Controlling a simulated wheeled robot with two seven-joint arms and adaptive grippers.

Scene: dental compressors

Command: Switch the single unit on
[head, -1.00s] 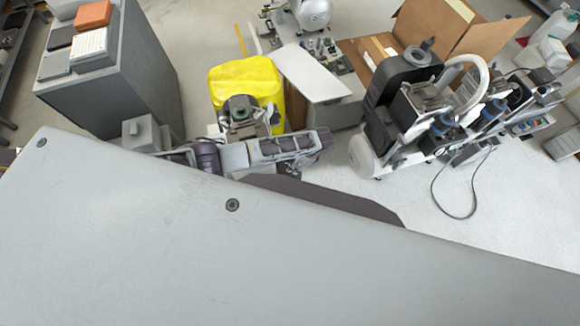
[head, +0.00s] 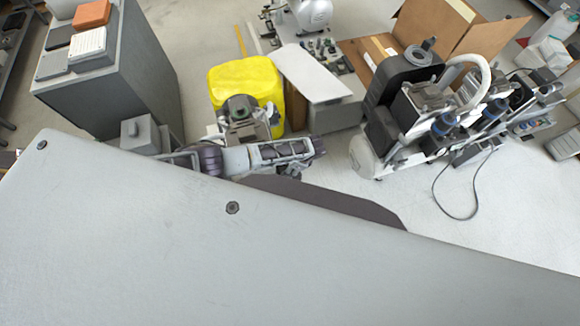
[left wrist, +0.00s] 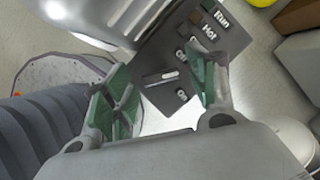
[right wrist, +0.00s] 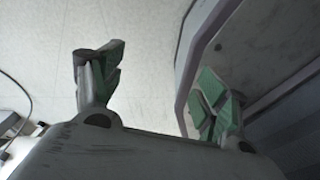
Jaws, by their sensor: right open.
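A dark control panel (left wrist: 176,62) shows in the left wrist view, with the labels "Run" and "Hot" beside small lamps and "On" lower down. A small pale slot-like part, perhaps the switch, lies in its middle. My left gripper (left wrist: 158,78) is open, with one green-padded finger on each side of the lower panel; contact cannot be told. In the head view my left gripper (head: 291,170) is partly hidden under its own arm. My right gripper (right wrist: 152,72) is open and empty. Which unit bears the panel cannot be told from the head view.
A compressor assembly (head: 425,110) with a loose black cable stands at the right. A grey cabinet (head: 110,80) is at the left, an open cardboard box (head: 430,25) at the back.

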